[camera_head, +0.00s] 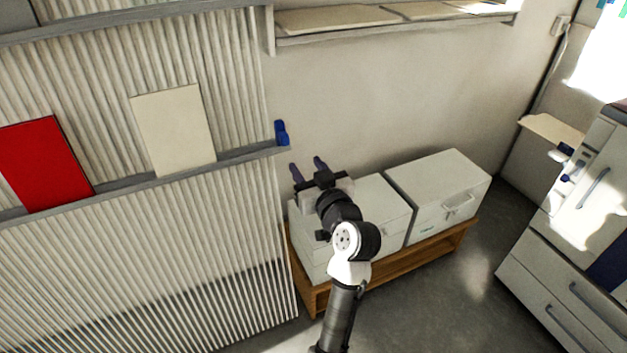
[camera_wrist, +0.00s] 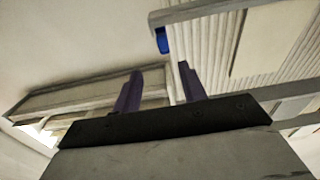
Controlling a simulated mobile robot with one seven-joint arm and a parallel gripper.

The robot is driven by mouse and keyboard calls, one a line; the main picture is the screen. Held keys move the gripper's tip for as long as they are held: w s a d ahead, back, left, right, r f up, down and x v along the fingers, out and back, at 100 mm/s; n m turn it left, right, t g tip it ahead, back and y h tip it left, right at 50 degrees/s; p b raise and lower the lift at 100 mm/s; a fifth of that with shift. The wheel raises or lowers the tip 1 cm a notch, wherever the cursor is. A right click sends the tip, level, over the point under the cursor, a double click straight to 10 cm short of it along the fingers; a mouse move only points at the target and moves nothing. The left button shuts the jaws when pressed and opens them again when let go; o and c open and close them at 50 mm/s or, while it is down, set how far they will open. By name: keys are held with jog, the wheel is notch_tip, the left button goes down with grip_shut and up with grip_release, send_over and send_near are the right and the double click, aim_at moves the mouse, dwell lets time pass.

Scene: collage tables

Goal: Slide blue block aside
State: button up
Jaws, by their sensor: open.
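The blue block (camera_head: 281,132) sits at the right end of the grey ledge (camera_head: 240,156) on the corrugated panel. It also shows in the wrist view (camera_wrist: 162,40), beyond my fingers and near the end of a ledge. My gripper (camera_head: 307,166) is open and empty. It is below and slightly right of the block in the head view, apart from it. In the wrist view my two purple fingers (camera_wrist: 158,82) stand spread with nothing between them that they touch.
A red panel (camera_head: 44,162) and a cream panel (camera_head: 174,128) lean on the same ledge to the left. White boxes (camera_head: 437,190) stand on a wooden bench (camera_head: 399,267) under and beside my arm. A shelf (camera_head: 390,27) runs along the wall above. White cabinets (camera_head: 571,255) stand at the right.

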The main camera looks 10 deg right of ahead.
jog(key=shift+v, duration=1.45)
